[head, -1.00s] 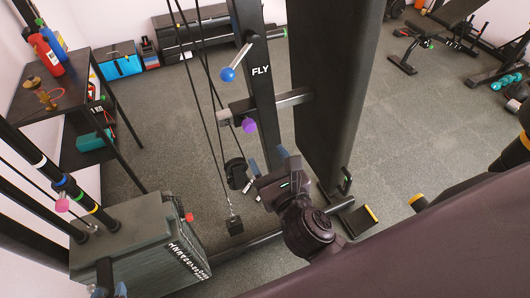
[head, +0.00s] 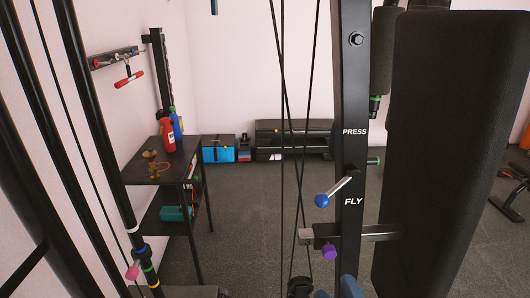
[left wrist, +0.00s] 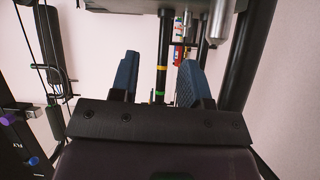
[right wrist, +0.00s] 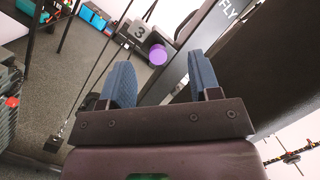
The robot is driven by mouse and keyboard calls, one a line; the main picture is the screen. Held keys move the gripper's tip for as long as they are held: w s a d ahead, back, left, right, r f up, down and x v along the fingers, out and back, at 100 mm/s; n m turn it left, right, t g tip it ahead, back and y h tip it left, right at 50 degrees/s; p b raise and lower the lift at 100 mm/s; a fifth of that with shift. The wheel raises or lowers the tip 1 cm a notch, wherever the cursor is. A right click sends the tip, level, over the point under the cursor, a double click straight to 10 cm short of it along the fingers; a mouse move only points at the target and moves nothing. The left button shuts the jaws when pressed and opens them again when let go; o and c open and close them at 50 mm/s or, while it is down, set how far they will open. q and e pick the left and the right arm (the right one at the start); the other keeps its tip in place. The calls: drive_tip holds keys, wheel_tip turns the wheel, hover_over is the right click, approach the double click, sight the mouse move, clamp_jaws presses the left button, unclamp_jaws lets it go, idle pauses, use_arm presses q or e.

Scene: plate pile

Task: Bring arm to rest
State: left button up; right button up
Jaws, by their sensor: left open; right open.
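My right gripper (head: 336,291) shows in the head view only as blue fingertips at the bottom edge, below the post marked FLY. In the right wrist view my right gripper (right wrist: 160,78) is open, its two blue pads apart with nothing between them. My left gripper (left wrist: 157,75) is open in the left wrist view, blue pads apart and nothing gripped. A dark pole with coloured bands (left wrist: 162,60) shows behind the gap. The left gripper is not seen in the head view.
The machine post (head: 351,130) with a blue-knobbed lever (head: 322,201) and a purple knob (head: 329,251) stands close ahead. A black pad (head: 440,140) is to its right. Cables hang left of the post. A shelf table (head: 150,172) with red extinguisher (head: 168,135) stands left.

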drive_tip(key=s+d+f+n+g, duration=0.1)
drive_tip(key=d+f+n+g, duration=0.15)
drive_tip(key=f+n, duration=0.65)
drive_tip(key=s+d+f+n+g, duration=0.1)
drive_tip(key=d+f+n+g, duration=0.3)
drive_tip(key=n, duration=0.8)
drive_tip(key=s+d+f+n+g+h, duration=0.1)
drive_tip(key=s+d+f+n+h, duration=0.2)
drive_tip(key=s+d+f, duration=0.3)
wheel_tip(320, 180, down, 3)
drive_tip(key=shift+d+f+g+h, duration=0.15)
drive_tip(key=shift+d+g+h, duration=0.25)
drive_tip(key=shift+d, duration=0.6)
drive_tip(key=shift+w, duration=0.1)
idle(0.5)
